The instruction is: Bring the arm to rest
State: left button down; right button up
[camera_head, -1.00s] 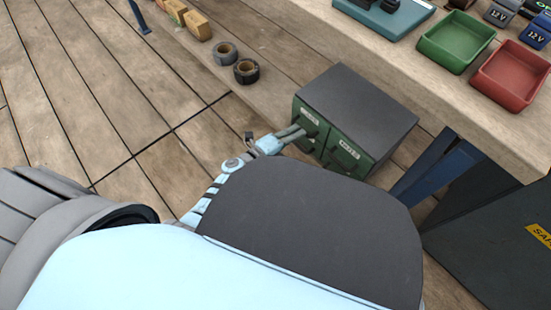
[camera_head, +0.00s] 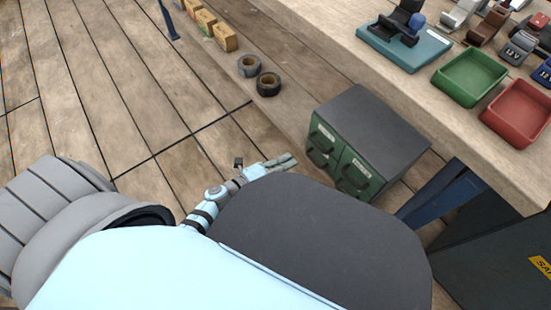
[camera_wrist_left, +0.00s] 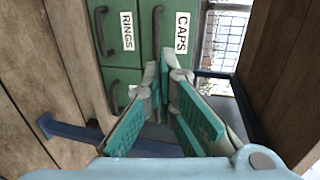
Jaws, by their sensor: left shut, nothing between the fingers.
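My left gripper (camera_head: 285,161) is shut and empty, low in front of the green drawer cabinet (camera_head: 372,125) in the head view. It stands apart from the cabinet's drawer fronts. In the left wrist view the gripper's fingers (camera_wrist_left: 166,85) close together at their tips. Behind them in that view are green drawers labelled RINGS (camera_wrist_left: 126,32) and CAPS (camera_wrist_left: 182,32), with dark handles. The drawers look closed. My right gripper is not in view.
A workbench (camera_head: 310,40) runs along the upper right, with a green tray (camera_head: 470,78) and a red tray (camera_head: 518,112). Two tape rolls (camera_head: 268,84) and several small boxes (camera_head: 224,38) lie left of the cabinet. The plank floor (camera_head: 110,90) at left is open.

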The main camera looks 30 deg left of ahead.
pick_arm(q)
jog(key=v, duration=0.3)
jog(key=shift+s+a, duration=0.25)
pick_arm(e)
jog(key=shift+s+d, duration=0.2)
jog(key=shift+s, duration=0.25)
pick_arm(q)
jog(key=s+a+f+n+g+y+p, duration=0.2)
jog(key=s+a+n+g+y+p, duration=0.35)
jog(key=s+a+n+p, duration=0.65)
jog(key=s+d+n+g+y+p, duration=0.1)
jog(key=s+n+g+p, duration=0.2)
jog(key=s, duration=0.7)
jog(key=s+d+f+n+g+y+p, duration=0.1)
jog(key=s+d+n+g+p, duration=0.1)
jog(key=s+n+g+p, duration=0.2)
jog(key=s+n+p, duration=0.3)
jog(key=s+p, duration=0.3)
jog(key=shift+s+d+n, duration=0.25)
jog(key=shift+s+n, duration=0.15)
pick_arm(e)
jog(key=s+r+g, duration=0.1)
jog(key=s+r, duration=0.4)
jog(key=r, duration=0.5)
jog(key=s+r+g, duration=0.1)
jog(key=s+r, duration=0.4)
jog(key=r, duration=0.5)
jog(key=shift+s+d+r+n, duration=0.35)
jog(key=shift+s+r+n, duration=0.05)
